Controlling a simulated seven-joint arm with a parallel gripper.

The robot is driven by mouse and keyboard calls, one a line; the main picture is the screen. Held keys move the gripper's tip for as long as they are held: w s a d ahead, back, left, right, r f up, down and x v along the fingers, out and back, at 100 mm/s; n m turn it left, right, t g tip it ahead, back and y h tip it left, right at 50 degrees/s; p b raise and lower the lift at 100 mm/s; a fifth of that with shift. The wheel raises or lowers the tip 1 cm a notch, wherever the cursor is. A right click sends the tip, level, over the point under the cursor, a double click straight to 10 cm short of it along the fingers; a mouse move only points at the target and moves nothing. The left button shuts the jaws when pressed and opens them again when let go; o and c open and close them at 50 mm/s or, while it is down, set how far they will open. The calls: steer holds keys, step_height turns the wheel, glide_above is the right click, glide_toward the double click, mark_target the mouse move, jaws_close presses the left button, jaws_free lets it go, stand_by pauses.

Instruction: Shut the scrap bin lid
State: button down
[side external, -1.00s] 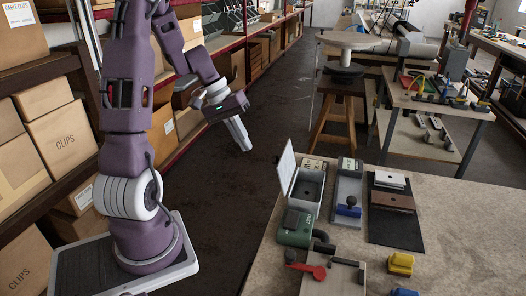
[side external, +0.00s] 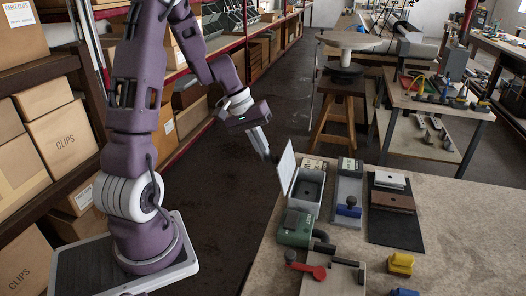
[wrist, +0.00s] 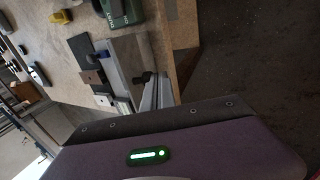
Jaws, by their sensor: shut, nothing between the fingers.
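The scrap bin (side external: 309,186) is a small grey open box near the bench's left edge in the side external view. Its pale lid (side external: 286,167) stands up, tilted slightly outward, on the bin's left side. My gripper (side external: 266,157) is shut and empty. Its tips are just left of the raised lid near its upper part, and a small gap seems to separate them. In the wrist view my fingertips (wrist: 146,78) show as dark tips over a light grey panel (wrist: 128,58), probably the lid, which hides the bin.
A green machine (side external: 294,229) stands close in front of the bin. A grey fixture with a blue knob (side external: 348,207) is to its right, then a dark mat (side external: 396,230) with blocks. A red-handled part (side external: 306,267) lies nearer. The floor left of the bench is clear.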

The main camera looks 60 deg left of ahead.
steer(key=shift+w+d+r, duration=0.15)
steer(key=shift+d+r, duration=0.05)
steer(key=shift+g, duration=0.3)
steer(key=shift+w+d+r+g+y, duration=0.7)
steer(key=shift+w+y, duration=0.05)
steer(key=shift+y, duration=0.25)
steer(key=w+d+f+g+y, duration=0.4)
steer(key=w+d+g+y, duration=0.2)
steer(key=w+d, duration=0.4)
steer(key=shift+w+d+f+g, duration=0.3)
steer(key=shift+w+d, duration=0.1)
steer(key=shift+d, duration=0.05)
steer(key=shift+f, duration=0.1)
